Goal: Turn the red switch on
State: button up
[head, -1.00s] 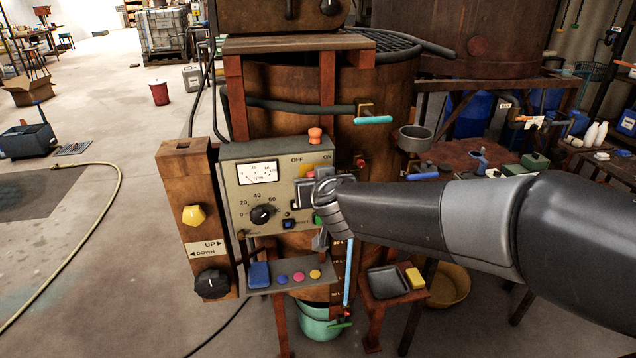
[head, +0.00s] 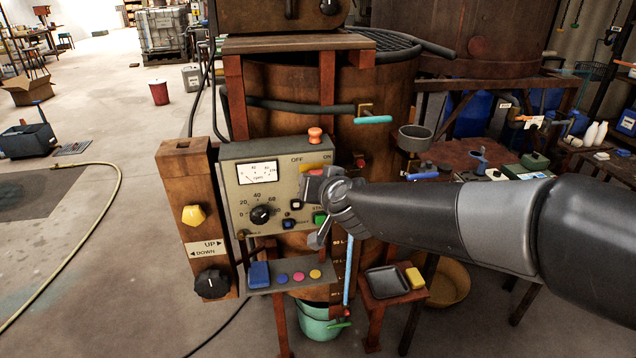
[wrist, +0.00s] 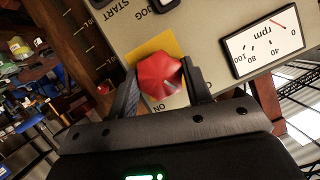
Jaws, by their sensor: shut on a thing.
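The red switch (wrist: 160,77) is a faceted red knob on a yellow plate (wrist: 168,43) of the grey control panel (head: 245,205). In the wrist view my gripper (wrist: 160,82) has one finger on each side of the knob and is shut on it. The ON lettering shows upside down below the knob in that view. In the head view my gripper (head: 320,186) reaches in from the right and hides most of the switch. OFF and ON labels show above the yellow plate there.
The panel also carries an rpm meter (head: 259,173), a black dial (head: 261,214), a green button (head: 320,219) and an orange knob (head: 315,135) on top. A wooden post with a yellow knob (head: 194,215) stands left. A small shelf (head: 290,274) juts out below.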

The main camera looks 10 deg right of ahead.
jog(key=shift+d+f+m+t+y, duration=0.1)
jog(key=shift+m+t+y, duration=0.6)
jog(key=shift+m, duration=1.25)
jog(key=shift+d+f+m+t+y, duration=0.15)
jog(key=shift+m+t+y, duration=0.15)
jog(key=shift+m+y, duration=1.2)
jog(key=shift+d+f+m+t+y, duration=0.1)
jog(key=shift+m+t+y, duration=0.4)
jog(key=shift+m, duration=1.85)
jog(key=o, duration=1)
jog(key=shift+a, duration=0.1)
jog(key=shift+r, duration=0.15)
jog(key=o, duration=0.3)
jog(key=r, duration=0.4)
jog(key=shift+d+r, duration=0.2)
jog(key=shift+d, duration=0.2)
jog(key=s+d+r, duration=0.2)
jog(key=d, duration=0.1)
jog(key=s+d+r, duration=0.1)
jog(key=d+r, duration=0.1)
jog(key=d, duration=0.1)
jog(key=s+d+r, duration=0.2)
jog(key=d, duration=0.1)
jog(key=shift+s+d+r, duration=0.2)
jog(key=shift+s+d, duration=0.05)
jog(key=shift+s, duration=0.1)
jog(key=c, duration=0.3)
